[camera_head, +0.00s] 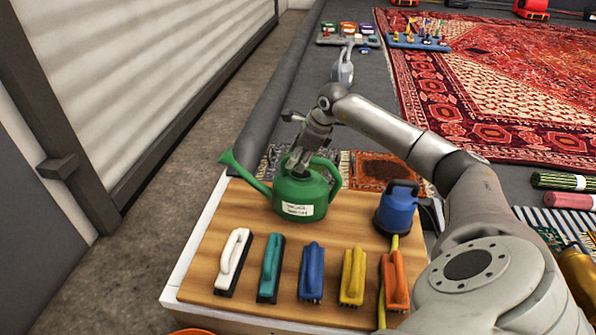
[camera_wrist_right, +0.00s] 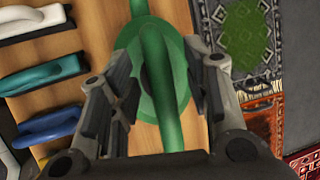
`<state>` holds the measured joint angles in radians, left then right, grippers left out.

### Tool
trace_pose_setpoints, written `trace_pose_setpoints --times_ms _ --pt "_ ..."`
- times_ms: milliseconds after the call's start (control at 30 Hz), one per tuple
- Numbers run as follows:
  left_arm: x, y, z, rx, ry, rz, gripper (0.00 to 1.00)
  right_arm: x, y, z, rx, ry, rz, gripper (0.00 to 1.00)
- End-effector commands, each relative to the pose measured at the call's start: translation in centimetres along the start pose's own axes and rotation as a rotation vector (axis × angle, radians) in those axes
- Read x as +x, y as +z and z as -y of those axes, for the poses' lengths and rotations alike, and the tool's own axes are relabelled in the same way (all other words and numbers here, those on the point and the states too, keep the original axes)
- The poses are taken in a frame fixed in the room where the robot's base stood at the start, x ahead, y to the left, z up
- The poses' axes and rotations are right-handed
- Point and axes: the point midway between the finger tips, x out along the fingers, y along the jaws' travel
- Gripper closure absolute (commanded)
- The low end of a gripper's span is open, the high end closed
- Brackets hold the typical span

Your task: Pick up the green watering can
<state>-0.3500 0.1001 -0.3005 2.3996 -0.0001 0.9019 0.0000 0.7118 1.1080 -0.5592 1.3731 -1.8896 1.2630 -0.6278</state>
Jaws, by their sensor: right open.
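The green watering can (camera_head: 298,192) stands upright on the wooden table top (camera_head: 225,215), with its spout to the left, a handle on the right and a white label on its front. My right gripper (camera_head: 304,168) comes down from above at the can's top. In the right wrist view the open right gripper (camera_wrist_right: 165,95) has one finger on each side of the can's green top handle (camera_wrist_right: 160,80). I cannot tell whether the fingers touch it. My left gripper is not in view.
A row of brushes stands at the table's front: white (camera_head: 233,262), teal (camera_head: 271,268), blue (camera_head: 311,270), yellow (camera_head: 353,275) and orange (camera_head: 394,280). A blue pump-like object (camera_head: 397,210) stands right of the can. A red patterned rug (camera_head: 480,75) lies beyond.

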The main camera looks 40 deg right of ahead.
Motion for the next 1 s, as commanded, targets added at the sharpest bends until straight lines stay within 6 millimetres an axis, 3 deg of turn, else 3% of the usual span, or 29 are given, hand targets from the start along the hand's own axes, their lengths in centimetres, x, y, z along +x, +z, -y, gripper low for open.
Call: trace_pose_setpoints --times_ms 67,400,1000 --pt "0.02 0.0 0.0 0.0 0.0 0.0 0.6 -0.04 0.01 0.01 0.0 0.0 0.0 0.57" --pt "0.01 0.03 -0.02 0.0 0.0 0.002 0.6 -0.05 0.0 0.01 0.0 0.0 0.0 1.0" --pt "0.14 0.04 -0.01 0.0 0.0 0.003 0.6 -0.46 0.27 0.23 0.0 -0.005 0.006 1.0"
